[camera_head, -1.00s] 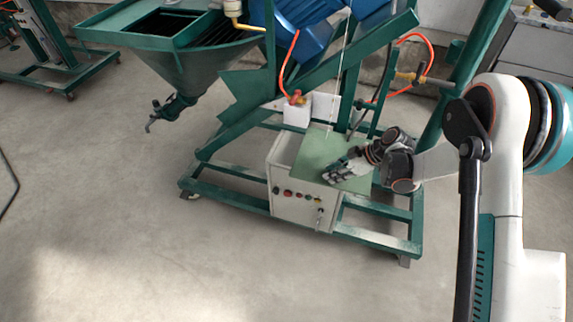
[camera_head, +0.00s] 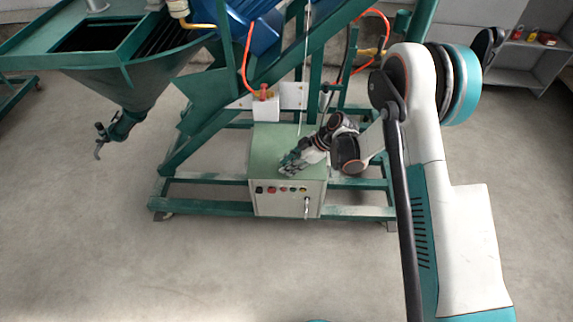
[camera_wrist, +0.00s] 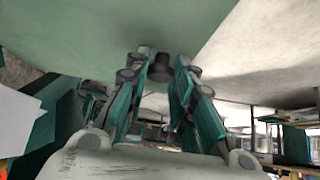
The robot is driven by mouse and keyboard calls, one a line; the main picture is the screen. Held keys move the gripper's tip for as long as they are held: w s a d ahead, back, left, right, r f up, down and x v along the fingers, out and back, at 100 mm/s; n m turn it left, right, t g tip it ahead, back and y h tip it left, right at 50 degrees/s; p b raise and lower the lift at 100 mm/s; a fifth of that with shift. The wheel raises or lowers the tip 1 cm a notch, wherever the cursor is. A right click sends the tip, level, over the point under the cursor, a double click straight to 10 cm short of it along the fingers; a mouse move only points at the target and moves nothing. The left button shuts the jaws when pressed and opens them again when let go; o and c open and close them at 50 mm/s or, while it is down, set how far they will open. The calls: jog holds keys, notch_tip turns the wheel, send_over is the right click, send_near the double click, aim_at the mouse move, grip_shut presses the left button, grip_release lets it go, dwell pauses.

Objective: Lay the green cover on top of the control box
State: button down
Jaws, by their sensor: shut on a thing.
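The green cover (camera_head: 272,146) lies over the top of the control box (camera_head: 285,206), whose pale front panel carries a row of buttons. The cover roughly lines up with the box; I cannot tell whether it rests fully on it. My gripper (camera_head: 290,164) is at the cover's front right part, shut on it. In the wrist view my gripper's fingers (camera_wrist: 161,68) close around a dark round knob, with the green cover (camera_wrist: 95,35) filling the upper left. The fingers partly hide the cover's right side in the head view.
The box stands inside a green frame (camera_head: 205,206) with low rails around it. A green hopper (camera_head: 137,80) hangs at the left, and a blue motor (camera_head: 245,28) with orange hoses sits above. A small white box (camera_head: 265,105) is behind the cover. The floor in front is clear.

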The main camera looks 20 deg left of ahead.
jog(key=shift+f, duration=0.1)
jog(key=c, duration=1.4)
grip_release()
jog(key=shift+o, duration=0.2)
jog(key=s+d+r+m+t+h+p, duration=0.1)
jog(key=d+r+m, duration=0.2)
jog(key=d+r, duration=0.6)
jog(key=s+d+r+m+t+h+p, duration=0.15)
jog(key=d+r+m, duration=0.3)
jog(key=r, duration=0.85)
jog(key=s+d+r+m+t+p, duration=0.1)
jog(key=d+r+m+t+p, duration=0.1)
jog(key=d+r, duration=0.75)
jog(key=s+d+r+m+t+h, duration=0.1)
jog(key=s+d+r+m, duration=0.2)
jog(key=s, duration=0.3)
jog(key=s+d+r+m+t+h, duration=0.2)
jog(key=s+d+m, duration=0.2)
jog(key=s+d, duration=0.2)
jog(key=s+d+r+m+t+h, duration=0.1)
jog(key=s+d+r+m+h, duration=0.1)
jog(key=s, duration=0.6)
jog(key=d+r+m, duration=0.1)
jog(key=d+m, duration=0.1)
jog(key=d, duration=0.1)
jog(key=shift+r, duration=0.3)
jog(key=shift+t, duration=0.25)
